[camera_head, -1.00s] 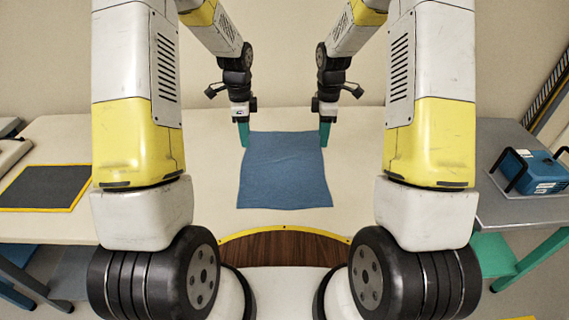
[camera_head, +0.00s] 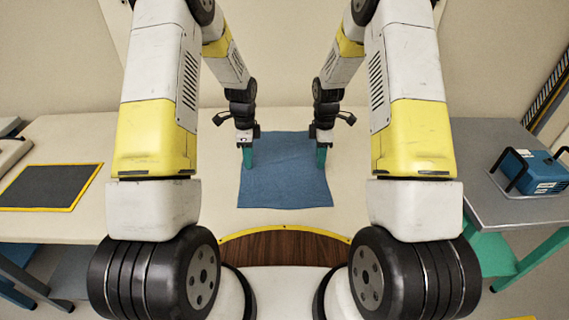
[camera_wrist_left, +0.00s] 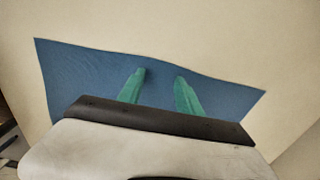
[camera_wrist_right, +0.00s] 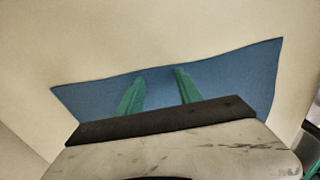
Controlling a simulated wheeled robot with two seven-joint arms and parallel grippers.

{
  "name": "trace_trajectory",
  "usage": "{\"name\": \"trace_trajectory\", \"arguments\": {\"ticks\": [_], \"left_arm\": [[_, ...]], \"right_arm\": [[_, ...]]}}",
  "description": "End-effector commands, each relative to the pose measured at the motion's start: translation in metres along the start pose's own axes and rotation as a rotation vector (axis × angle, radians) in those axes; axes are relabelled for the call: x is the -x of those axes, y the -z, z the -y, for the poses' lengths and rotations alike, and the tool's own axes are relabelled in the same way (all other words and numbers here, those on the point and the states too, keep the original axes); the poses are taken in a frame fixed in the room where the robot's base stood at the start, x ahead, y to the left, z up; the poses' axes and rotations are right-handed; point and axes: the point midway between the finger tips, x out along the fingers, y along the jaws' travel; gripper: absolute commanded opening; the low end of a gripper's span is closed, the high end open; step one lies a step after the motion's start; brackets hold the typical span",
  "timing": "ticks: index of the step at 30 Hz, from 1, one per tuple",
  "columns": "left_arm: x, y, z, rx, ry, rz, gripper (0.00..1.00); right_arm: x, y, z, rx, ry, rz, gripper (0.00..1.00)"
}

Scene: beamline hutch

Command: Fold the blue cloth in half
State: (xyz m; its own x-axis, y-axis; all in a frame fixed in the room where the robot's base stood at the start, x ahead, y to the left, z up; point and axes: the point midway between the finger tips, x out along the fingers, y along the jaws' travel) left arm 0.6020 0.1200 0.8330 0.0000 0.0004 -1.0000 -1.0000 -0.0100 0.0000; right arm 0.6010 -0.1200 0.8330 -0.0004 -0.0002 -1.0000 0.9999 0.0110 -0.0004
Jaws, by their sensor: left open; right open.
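The blue cloth (camera_head: 285,183) lies flat and spread out on the pale table in the head view. My left gripper (camera_head: 248,158) is over the cloth's left side, and my right gripper (camera_head: 321,158) is over its right side. Both point down with green fingers. In the left wrist view the fingers of my left gripper (camera_wrist_left: 158,80) are apart with cloth (camera_wrist_left: 75,75) below and between them. In the right wrist view the fingers of my right gripper (camera_wrist_right: 161,76) are also apart over the cloth (camera_wrist_right: 240,75). I cannot tell whether the fingertips touch it.
The pale table (camera_head: 210,215) is clear around the cloth. A dark mat with a yellow border (camera_head: 50,187) lies at the left. A blue box with black handles (camera_head: 533,170) stands on a grey table (camera_head: 490,205) at the right. A brown yellow-edged panel (camera_head: 285,248) is at the near edge.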

Motion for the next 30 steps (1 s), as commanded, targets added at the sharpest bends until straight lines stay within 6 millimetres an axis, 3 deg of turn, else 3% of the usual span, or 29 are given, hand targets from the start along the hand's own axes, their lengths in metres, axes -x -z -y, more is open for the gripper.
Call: {"name": "trace_trajectory", "arguments": {"ticks": [21,30], "left_arm": [[-0.0021,-0.0001,-0.0001,0.001,0.000,0.000,0.42],[-0.0021,-0.0001,-0.0002,0.001,0.000,0.000,0.12]], "right_arm": [[-0.0027,0.0001,0.0001,0.000,0.000,0.000,0.42],[-0.0024,0.0000,0.0002,0.000,0.000,0.000,0.12]]}}
